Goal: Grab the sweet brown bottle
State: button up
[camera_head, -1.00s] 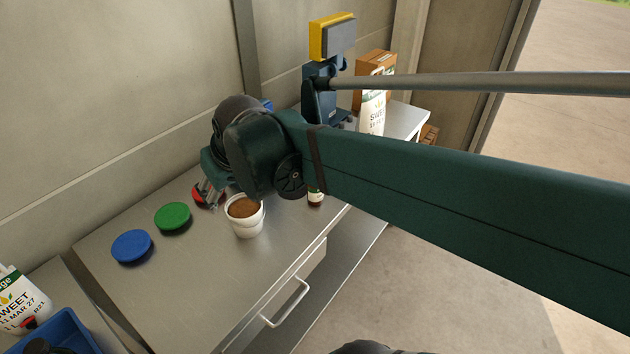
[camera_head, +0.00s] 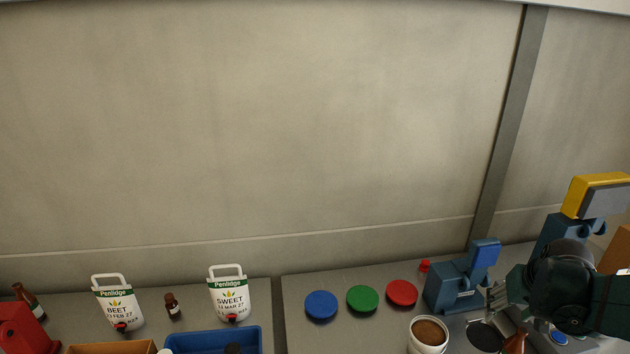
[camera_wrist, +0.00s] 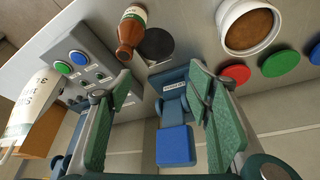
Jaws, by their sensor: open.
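A brown bottle with a white and green label (camera_wrist: 131,30) stands on the bench beside a black disc in the wrist view. Its brown top also shows at the bottom right of the head view (camera_head: 516,343), partly hidden by my arm. My gripper (camera_wrist: 160,85) is open and empty, with the bottle apart from its green-padded fingers. In the head view my gripper (camera_head: 497,297) is in front of the small blue press. Another brown bottle (camera_head: 172,306) stands between the BEET and SWEET pouches, and one more (camera_head: 28,301) is at the far left. Their labels are unreadable.
A white tub of brown contents (camera_head: 428,335) stands near blue, green and red discs (camera_head: 362,299). The small blue press (camera_head: 460,283) and a taller yellow-topped machine (camera_head: 592,195) are at right. The SWEET pouch (camera_head: 232,295) is behind a blue tray (camera_head: 215,340).

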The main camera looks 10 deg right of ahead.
jog(key=p, duration=0.2)
send_over(523, 332)
jog(key=shift+s+d+f+m, duration=0.1)
jog(key=shift+s+f+m, duration=0.05)
jog(key=shift+f+m, duration=0.25)
notch_tip(523, 332, down, 2)
jog(key=shift+f, duration=1.65)
jog(key=shift+x, duration=1.25)
jog(key=shift+f, duration=0.15)
jog(key=shift+x, duration=2.5)
